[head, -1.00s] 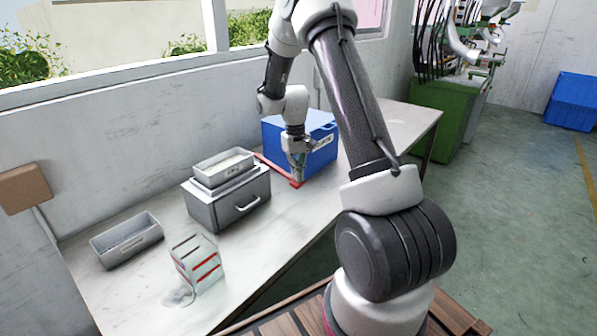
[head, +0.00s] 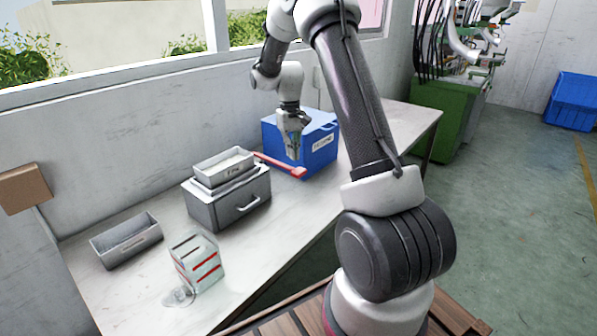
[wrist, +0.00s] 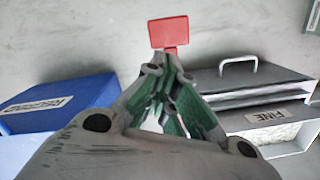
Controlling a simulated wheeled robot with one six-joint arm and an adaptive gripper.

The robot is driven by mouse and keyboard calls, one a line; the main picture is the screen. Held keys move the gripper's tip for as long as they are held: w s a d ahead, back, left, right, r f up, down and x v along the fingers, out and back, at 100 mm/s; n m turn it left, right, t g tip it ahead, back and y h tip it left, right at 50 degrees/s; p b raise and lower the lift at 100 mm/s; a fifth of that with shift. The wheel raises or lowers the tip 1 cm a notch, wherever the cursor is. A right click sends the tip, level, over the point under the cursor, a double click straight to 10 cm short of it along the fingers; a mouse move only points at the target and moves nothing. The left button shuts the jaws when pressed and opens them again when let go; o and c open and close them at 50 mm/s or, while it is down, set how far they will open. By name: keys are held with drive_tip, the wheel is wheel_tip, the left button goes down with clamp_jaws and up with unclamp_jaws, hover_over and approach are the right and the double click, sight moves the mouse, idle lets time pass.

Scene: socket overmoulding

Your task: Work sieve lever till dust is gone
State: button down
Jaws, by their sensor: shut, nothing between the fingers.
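The sieve is a grey box (head: 235,205) with a front handle and a tray marked FINE (head: 218,172) on top; pale material lies in that tray. In the wrist view the FINE tray (wrist: 285,128) is at the right. A red lever (head: 280,164) reaches from the sieve towards the blue bin, its end raised above the table. Its flat red end (wrist: 170,31) shows just beyond my fingertips in the wrist view. My gripper (head: 293,155) is shut and empty, pointing down at the lever's outer part. I cannot tell whether it touches the lever.
A blue bin (head: 318,155) stands close behind and right of my gripper; its label reads REGRIND in the wrist view (wrist: 60,100). An empty-looking grey tray (head: 127,240) and a clear box with red stripes (head: 197,264) stand at the left.

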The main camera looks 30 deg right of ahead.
sight(298, 169)
wheel_tip(298, 169, up, 7)
drive_tip(key=shift+w+f, duration=0.15)
drive_tip(key=shift+w, duration=0.15)
drive_tip(key=shift+d, duration=0.1)
idle(0.9)
drive_tip(key=s, duration=0.1)
drive_tip(key=s+f, duration=0.1)
drive_tip(key=s, duration=0.1)
drive_tip(key=shift+s+a+f, duration=0.2)
drive_tip(key=shift+s+f, duration=0.05)
drive_tip(key=shift+f, duration=0.1)
drive_tip(key=shift+f, duration=0.1)
drive_tip(key=shift+s+f, duration=0.2)
drive_tip(key=shift+f, duration=1.5)
drive_tip(key=shift+s+f, duration=0.15)
drive_tip(key=shift+f, duration=1.5)
drive_tip(key=shift+f, duration=0.1)
